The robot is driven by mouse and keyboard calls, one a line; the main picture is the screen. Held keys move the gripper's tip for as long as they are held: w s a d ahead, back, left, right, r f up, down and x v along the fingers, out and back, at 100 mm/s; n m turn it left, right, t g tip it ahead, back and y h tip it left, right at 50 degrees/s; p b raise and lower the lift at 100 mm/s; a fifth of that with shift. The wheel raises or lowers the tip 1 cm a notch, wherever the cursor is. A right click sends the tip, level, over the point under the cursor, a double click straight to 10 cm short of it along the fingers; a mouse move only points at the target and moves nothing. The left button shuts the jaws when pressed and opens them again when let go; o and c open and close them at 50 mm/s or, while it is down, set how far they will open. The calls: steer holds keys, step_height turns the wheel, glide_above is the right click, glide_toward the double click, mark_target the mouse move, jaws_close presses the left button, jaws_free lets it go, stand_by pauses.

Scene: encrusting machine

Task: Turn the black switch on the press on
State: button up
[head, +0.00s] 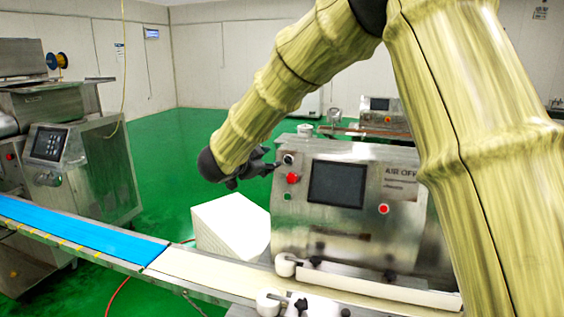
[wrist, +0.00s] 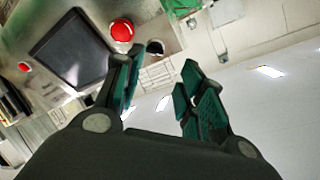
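The press (head: 340,215) stands right of centre in the head view, with a steel front panel. The black switch (head: 288,159) is at the panel's upper left corner, above a red button (head: 292,178). In the wrist view the black switch (wrist: 155,47) appears just beyond the left fingertip, beside the red button (wrist: 122,30). My gripper (head: 264,166) is just left of the switch in the head view. In the wrist view my gripper (wrist: 163,62) has its two fingers apart with nothing between them. I cannot tell whether a fingertip touches the switch.
A dark screen (head: 336,184) and another red button (head: 383,209) are on the same panel. A conveyor with a blue belt (head: 80,231) runs in front. A white block (head: 232,225) stands left of the press. Green floor is open behind.

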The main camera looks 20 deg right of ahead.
mark_target(286, 160)
steer(key=x, duration=0.3)
steer(key=p+x, duration=0.1)
steer(key=x, duration=0.2)
steer(key=p+x, duration=0.1)
steer(key=x, duration=0.2)
steer(key=shift+s+d+r, duration=0.1)
steer(key=shift+s+d, duration=0.15)
steer(key=shift+d, duration=0.25)
steer(key=shift+x, duration=0.8)
steer(key=shift+a, duration=0.1)
steer(key=c, duration=0.7)
